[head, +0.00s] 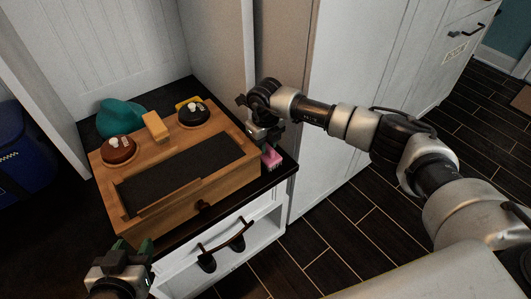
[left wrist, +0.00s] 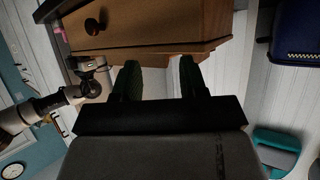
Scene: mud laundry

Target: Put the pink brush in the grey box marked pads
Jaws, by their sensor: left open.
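The pink brush (head: 271,158) lies at the right end of the dark counter, beside the wooden case. It also shows small at the upper left of the left wrist view (left wrist: 59,27). My right gripper (head: 264,137) is right above and behind the brush, pointing down; whether its fingers touch the brush or are closed cannot be made out. My left gripper (head: 132,250) is open and empty, low in front of the case's left corner. Its two dark fingers show apart in the left wrist view (left wrist: 157,80). I see no grey box marked pads.
The wooden case (head: 228,175) fills most of the counter, with brown (head: 118,150) and black (head: 193,115) round items and a tan block (head: 155,127) on it. A teal object (head: 121,116) stands behind. A white drawer (head: 225,245) is below. A blue bin (head: 25,150) stands left.

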